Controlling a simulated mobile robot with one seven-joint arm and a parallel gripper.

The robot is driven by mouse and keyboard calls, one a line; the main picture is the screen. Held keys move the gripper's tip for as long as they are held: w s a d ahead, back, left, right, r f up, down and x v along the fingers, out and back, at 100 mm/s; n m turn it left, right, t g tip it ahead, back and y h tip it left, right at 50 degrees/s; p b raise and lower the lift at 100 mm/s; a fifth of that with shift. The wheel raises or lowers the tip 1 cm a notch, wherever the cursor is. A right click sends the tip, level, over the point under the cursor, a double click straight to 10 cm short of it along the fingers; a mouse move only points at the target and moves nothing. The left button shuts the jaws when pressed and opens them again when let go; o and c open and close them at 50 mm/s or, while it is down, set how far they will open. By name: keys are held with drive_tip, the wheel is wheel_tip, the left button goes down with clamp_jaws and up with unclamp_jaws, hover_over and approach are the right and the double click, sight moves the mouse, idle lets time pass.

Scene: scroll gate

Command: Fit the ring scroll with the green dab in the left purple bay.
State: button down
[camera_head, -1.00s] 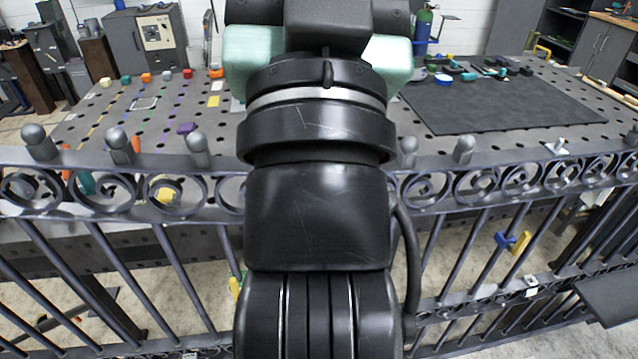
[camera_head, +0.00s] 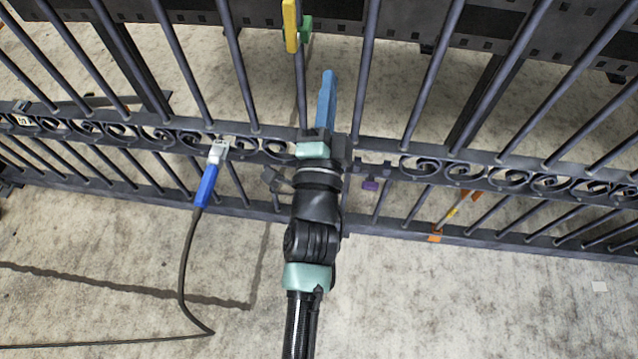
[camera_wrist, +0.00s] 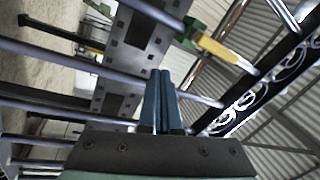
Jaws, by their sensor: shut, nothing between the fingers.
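My gripper (camera_head: 327,85) has two blue fingers pressed together with nothing between them. It is at the gate's bars above the lower scroll band, and the fingers also show in the wrist view (camera_wrist: 158,90). A small purple tag (camera_head: 370,185) hangs at a gap in the lower scroll band, just right of my wrist. I cannot tell whether this gap is the left purple bay. I cannot make out a ring scroll with a green dab in either current view.
The gate's scroll band (camera_head: 540,184) runs across the view. A yellow-and-green piece (camera_head: 290,25) is on a bar above my gripper; it also shows in the wrist view (camera_wrist: 218,48). A blue-handled cable (camera_head: 206,185) meets the band at left. An orange-marked rod (camera_head: 437,238) is at right.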

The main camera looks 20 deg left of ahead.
drive_tip(key=s+d+f+m+g+b, duration=0.1)
drive_tip(key=s+f+m+b, duration=0.15)
drive_tip(key=f, duration=0.75)
drive_tip(key=s+f+m+h+b, duration=0.15)
drive_tip(key=f+b, duration=0.25)
drive_tip(key=f, duration=0.6)
drive_tip(key=s+d+f+m+g+y+b, duration=0.1)
drive_tip(key=s+f+b, duration=0.2)
drive_tip(key=f, duration=0.7)
drive_tip(key=b+x, duration=0.2)
drive_tip(key=x, duration=0.7)
drive_tip(key=shift+b, duration=0.4)
drive_tip(key=shift+h+b+x, duration=0.25)
drive_tip(key=shift+b+x, duration=0.55)
drive_tip(key=shift+x, duration=0.75)
drive_tip(key=p+v, duration=0.3)
drive_tip(key=v, duration=0.5)
drive_tip(key=shift+s+r, duration=0.15)
drive_tip(key=shift+s, duration=0.05)
